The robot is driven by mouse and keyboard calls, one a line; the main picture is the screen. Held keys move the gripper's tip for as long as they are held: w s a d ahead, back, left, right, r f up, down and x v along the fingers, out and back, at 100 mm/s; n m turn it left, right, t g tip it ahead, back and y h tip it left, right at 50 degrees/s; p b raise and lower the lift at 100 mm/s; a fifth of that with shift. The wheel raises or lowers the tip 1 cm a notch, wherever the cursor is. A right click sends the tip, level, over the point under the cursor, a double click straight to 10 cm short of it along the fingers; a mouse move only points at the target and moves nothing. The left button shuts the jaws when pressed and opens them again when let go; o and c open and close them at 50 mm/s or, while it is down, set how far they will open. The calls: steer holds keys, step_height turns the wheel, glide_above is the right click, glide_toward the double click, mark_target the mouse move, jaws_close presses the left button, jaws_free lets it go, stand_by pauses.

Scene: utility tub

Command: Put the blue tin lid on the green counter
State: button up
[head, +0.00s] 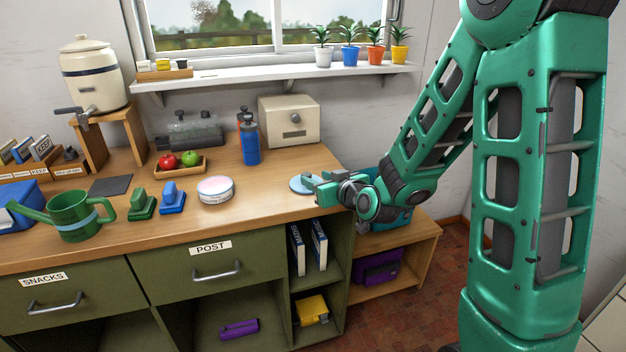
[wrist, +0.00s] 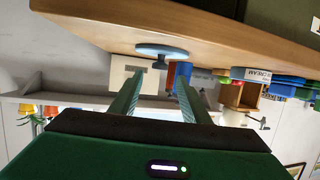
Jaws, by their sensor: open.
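The blue tin lid (head: 299,184) lies flat at the right end of the wooden top of the green counter (head: 265,210). The wrist view is upside down; there the lid (wrist: 160,50) shows as a thin blue disc with a small knob, resting on the counter top near its edge. My gripper (head: 312,187) is at that same end, beside the lid. Its fingers (wrist: 161,74) are apart with nothing held between them, and the lid shows just beyond their tips. My gripper partly hides the lid's right side in the head view.
A round ice cream tub (head: 215,190) stands left of the lid. A blue bottle (head: 251,143) and a cream box (head: 290,122) stand behind. A lower wooden shelf unit (head: 400,243) with a teal box stands right of the counter. Bare top lies between tub and lid.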

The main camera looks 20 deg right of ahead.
steer(key=shift+s+d, duration=0.1)
steer(key=shift+s, duration=0.1)
steer(key=s+d+f+m+g+h, duration=0.25)
steer(key=s+d+g, duration=0.55)
steer(key=s+d, duration=0.65)
steer(key=s+r+m+g, duration=0.2)
steer(key=s+m+g, duration=0.1)
steer(key=s, duration=0.9)
steer(key=s+d+r+m+g, duration=0.1)
steer(key=s+m+g, duration=0.2)
steer(key=s, duration=1)
steer(key=shift+d+r+g, duration=0.3)
steer(key=shift+r, duration=0.1)
